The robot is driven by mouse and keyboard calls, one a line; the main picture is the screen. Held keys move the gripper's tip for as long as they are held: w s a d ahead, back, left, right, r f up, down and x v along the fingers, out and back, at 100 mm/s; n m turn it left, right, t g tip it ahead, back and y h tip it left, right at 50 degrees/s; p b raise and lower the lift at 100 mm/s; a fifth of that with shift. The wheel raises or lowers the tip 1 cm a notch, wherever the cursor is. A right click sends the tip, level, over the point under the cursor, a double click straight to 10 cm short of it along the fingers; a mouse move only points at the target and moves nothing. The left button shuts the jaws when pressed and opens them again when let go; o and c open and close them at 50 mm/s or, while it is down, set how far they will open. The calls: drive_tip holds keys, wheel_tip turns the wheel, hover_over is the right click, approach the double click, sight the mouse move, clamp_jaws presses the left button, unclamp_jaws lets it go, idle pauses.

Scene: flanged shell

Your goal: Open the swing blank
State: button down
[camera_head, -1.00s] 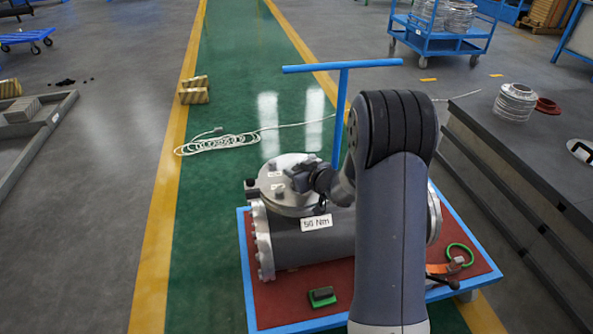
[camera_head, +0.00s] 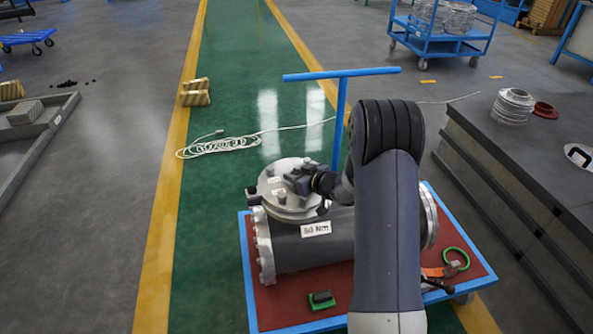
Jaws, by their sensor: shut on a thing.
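The swing blank (camera_head: 283,206) is a round grey metal disc on top of the flanged shell (camera_head: 285,250). The shell is a dark grey cylinder lying on a cart, with a white label on its side. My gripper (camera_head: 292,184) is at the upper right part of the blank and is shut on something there. The gripped part is small and largely hidden by the gripper and wrist, so I cannot tell its shape. The blank appears to lie flat over the shell's upper opening. My forearm hides the right part of the shell.
The blue-framed cart (camera_head: 246,270) has a red top with a green and black block (camera_head: 321,299) and a green ring (camera_head: 456,258) on it. Its blue handle (camera_head: 341,75) rises behind my arm. A dark bench (camera_head: 500,170) stands at right.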

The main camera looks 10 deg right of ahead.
drive_tip(key=shift+w+r+n+y+p, duration=0.45)
drive_tip(key=shift+w+p, duration=0.2)
drive_tip(key=shift+p, duration=0.25)
drive_tip(key=shift+w+a+f+n+g+y+p, duration=0.2)
drive_tip(key=shift+w+f+n+g+y+p, duration=0.15)
drive_tip(key=shift+g+y+p, duration=0.15)
drive_tip(key=c, duration=1.1)
unclamp_jaws()
drive_tip(key=shift+f, duration=0.1)
drive_tip(key=shift+s, duration=0.1)
drive_tip(key=p+v, duration=0.1)
drive_tip(key=v, duration=0.9)
drive_tip(key=shift+s+d+r, duration=0.15)
drive_tip(key=shift+s+r, duration=0.05)
drive_tip(key=shift+s, duration=0.1)
